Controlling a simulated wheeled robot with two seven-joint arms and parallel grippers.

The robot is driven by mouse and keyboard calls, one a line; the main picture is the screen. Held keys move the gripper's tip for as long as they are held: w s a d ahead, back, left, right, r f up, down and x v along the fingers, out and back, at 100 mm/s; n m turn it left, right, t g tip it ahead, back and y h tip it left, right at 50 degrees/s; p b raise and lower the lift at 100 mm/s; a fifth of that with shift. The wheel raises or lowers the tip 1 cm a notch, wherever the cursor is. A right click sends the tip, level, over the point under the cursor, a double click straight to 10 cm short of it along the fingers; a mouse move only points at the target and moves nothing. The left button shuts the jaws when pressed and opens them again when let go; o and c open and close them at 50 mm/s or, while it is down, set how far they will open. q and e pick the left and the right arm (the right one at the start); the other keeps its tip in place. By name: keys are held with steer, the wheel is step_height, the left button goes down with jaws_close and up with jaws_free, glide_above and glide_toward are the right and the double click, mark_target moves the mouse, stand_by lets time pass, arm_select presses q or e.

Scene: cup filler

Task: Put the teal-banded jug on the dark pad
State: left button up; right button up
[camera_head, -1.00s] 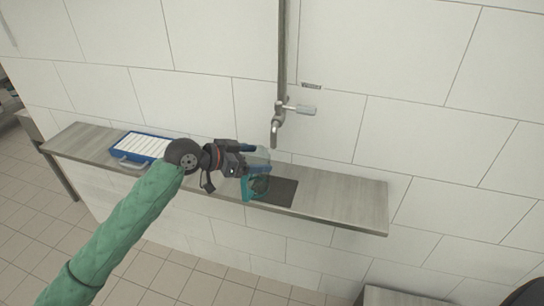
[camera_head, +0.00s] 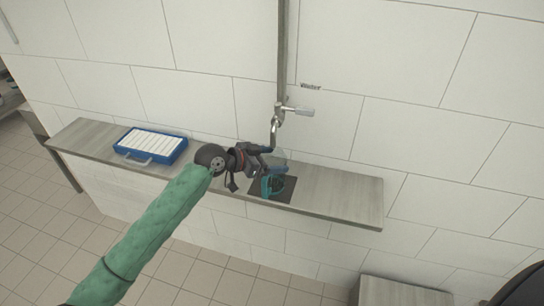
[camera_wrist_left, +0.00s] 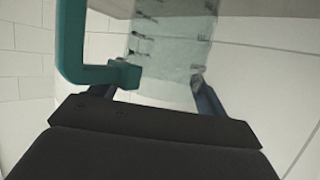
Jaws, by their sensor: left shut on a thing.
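The jug (camera_head: 277,168) is clear with a teal band and handle. My left gripper (camera_head: 268,158) is shut on it, over the shelf at the dark pad (camera_head: 286,191). In the left wrist view the clear, marked jug wall (camera_wrist_left: 168,55) sits between the fingers, with the teal handle (camera_wrist_left: 72,45) to the left. The jug and gripper cover part of the pad in the head view. I cannot tell whether the jug's base touches the pad. My right gripper is not in view.
A metal tap (camera_head: 277,122) on a wall pipe hangs just above the jug. A blue case with white contents (camera_head: 150,145) lies on the shelf (camera_head: 340,196) to the left. The shelf right of the pad is clear.

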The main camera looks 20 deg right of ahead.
arm_select(q)
steer(key=shift+f, duration=0.2)
steer(key=o, duration=1.3)
steer(key=shift+o, duration=0.2)
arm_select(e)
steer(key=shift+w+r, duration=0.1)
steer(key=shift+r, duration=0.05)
arm_select(q)
steer(key=shift+r, duration=0.2)
steer(key=shift+a, duration=0.25)
steer(key=shift+s+a+b, duration=0.1)
steer(key=shift+a+b, duration=0.2)
steer(key=shift+b, duration=0.05)
steer(key=shift+a+r, duration=0.2)
steer(key=shift+a, duration=0.25)
steer(key=b+v, duration=0.3)
steer(key=v, duration=0.7)
steer(key=shift+r+b, duration=0.2)
steer(key=shift+b, duration=0.2)
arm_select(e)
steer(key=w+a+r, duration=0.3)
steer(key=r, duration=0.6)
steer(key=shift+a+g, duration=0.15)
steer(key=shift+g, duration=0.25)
